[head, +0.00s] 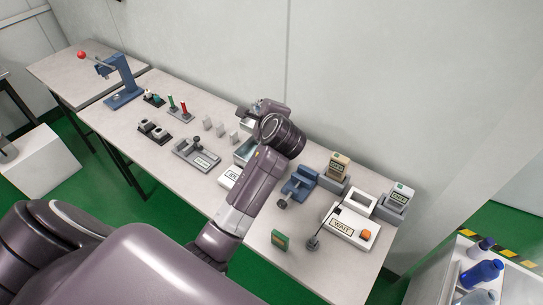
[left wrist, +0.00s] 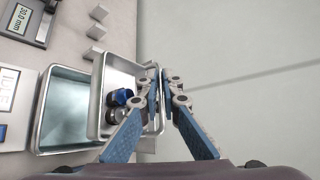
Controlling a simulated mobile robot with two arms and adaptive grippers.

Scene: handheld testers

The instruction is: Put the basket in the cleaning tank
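The basket (left wrist: 98,110) is a small metal tray with a blue part and a grey metal part inside. In the left wrist view my left gripper (left wrist: 161,80) has its fingertips close together at the basket's right wall and looks shut on it. It also shows in the head view (head: 264,106), beyond my wrist. The cleaning tank (left wrist: 42,115) is an open metal basin with a pale blue-green inside, left of the basket. The basket overlaps the tank's right edge in that view. In the head view the tank (head: 240,157) is partly hidden by my arm. My right gripper is not in view.
A blue tester stand (head: 122,82), a grey gauge (head: 197,154), a blue vise (head: 299,184) and a box marked WAIT (head: 343,227) share the long table. A green block (head: 280,239) lies near the front edge. The wall is close behind the gripper.

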